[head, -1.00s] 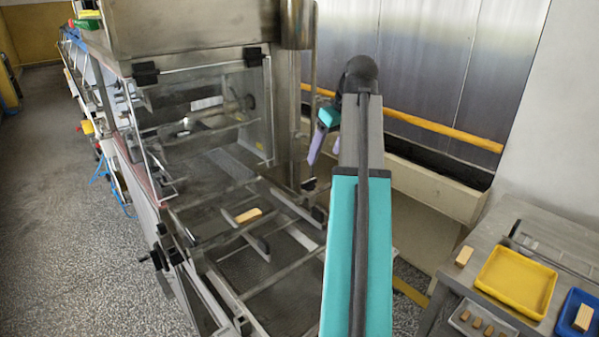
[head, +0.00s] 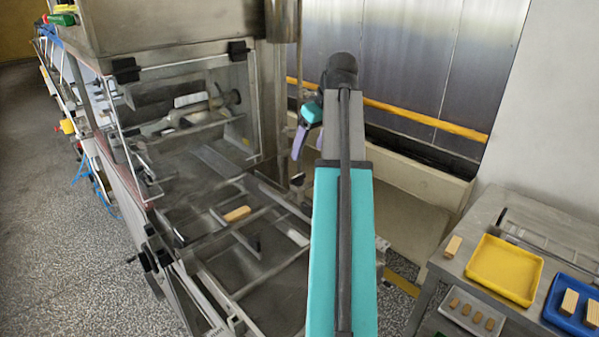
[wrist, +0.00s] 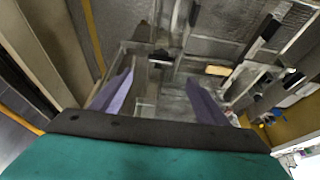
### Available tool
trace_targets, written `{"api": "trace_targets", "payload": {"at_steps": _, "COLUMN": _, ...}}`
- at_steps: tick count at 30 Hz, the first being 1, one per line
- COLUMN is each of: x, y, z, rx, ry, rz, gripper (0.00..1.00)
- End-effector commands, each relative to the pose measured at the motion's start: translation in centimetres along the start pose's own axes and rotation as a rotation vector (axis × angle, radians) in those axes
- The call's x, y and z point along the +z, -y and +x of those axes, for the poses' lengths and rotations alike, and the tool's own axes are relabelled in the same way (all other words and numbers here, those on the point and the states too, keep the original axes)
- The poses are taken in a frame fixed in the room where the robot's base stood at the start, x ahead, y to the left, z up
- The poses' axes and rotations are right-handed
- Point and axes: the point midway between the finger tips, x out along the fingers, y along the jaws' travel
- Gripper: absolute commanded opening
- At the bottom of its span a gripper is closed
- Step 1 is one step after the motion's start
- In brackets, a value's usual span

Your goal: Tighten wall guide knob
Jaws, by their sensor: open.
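My gripper (wrist: 160,98) is open and empty, its two purple fingers apart in the wrist view. In the head view the gripper (head: 299,142) hangs beside the right post of the enrober, partly hidden by my arm. A small dark knob (head: 297,181) sits below it at the right edge of the mesh frame. A dark knob-like part (wrist: 160,56) shows beyond and between the fingers in the wrist view, apart from them. Another black knob (head: 147,260) sticks out on the enrober's left side. I cannot tell for sure which one is the wall guide knob.
A biscuit bar (head: 236,213) lies on the mesh between rails. A clear guard (head: 240,85) stands over the mesh's far end. At right a table holds a yellow tray (head: 480,277), a blue tray (head: 552,313) and bars. Speckled floor at left is clear.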

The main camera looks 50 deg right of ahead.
Motion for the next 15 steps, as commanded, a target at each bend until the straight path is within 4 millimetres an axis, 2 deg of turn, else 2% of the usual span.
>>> {"api": "trace_targets", "payload": {"at_steps": 15, "x": 0.1, "y": 0.0, "z": 5.8, "rx": 0.000, "ry": 0.002, "rz": 0.001, "gripper": 0.69}}
